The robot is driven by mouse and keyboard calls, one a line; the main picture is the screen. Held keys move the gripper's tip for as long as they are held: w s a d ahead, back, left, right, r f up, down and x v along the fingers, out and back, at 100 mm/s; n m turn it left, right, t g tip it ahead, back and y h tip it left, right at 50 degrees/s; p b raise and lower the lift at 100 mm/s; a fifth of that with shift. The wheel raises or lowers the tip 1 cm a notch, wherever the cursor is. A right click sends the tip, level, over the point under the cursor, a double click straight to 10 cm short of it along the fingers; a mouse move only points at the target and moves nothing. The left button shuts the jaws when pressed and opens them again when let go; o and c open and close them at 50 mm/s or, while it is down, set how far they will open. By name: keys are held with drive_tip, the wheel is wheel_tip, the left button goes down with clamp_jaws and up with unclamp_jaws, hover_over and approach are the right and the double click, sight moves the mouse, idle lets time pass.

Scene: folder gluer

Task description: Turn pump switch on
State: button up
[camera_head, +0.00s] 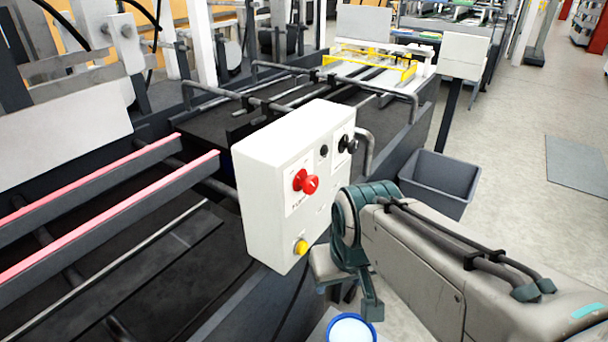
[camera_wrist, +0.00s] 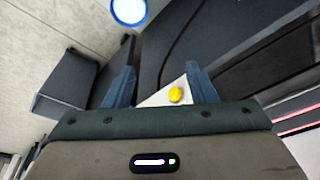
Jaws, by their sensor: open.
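A white control box (camera_head: 290,190) stands at the machine's edge in the head view. On its front are a red rotary knob (camera_head: 306,182) with a small label below it, too blurred to read surely, a black knob (camera_head: 347,144) at upper right and a yellow button (camera_head: 301,247) at the bottom. I cannot tell for sure which is the pump switch. My gripper (camera_head: 347,288) is open and empty, low at the box's right side, right of the yellow button. In the wrist view, the yellow button (camera_wrist: 176,95) shows between the spread blue fingers of my gripper (camera_wrist: 160,86).
A grey bin (camera_head: 440,182) stands on the floor behind my arm; it also shows in the wrist view (camera_wrist: 72,85). A round white object with a blue rim (camera_head: 351,330) is below my gripper. Bent metal rails (camera_head: 366,150) run behind the box.

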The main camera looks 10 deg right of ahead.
drive_tip(key=w+r+n, duration=0.1)
drive_tip(key=w+r, duration=0.1)
drive_tip(key=r, duration=0.1)
drive_tip(key=w+r+n+b, duration=0.1)
drive_tip(key=w+r, duration=0.2)
drive_tip(key=w+d+r+n+y+b, duration=0.1)
drive_tip(key=w+r, duration=0.1)
drive_tip(key=r, duration=0.1)
drive_tip(key=shift+w+r, duration=0.25)
drive_tip(key=shift+r, duration=0.1)
drive_tip(key=n+y+b, duration=0.2)
drive_tip(key=n, duration=0.3)
approach(314, 179)
drive_tip(key=x, duration=1)
drive_tip(key=shift+r, duration=0.1)
drive_tip(key=c, duration=0.9)
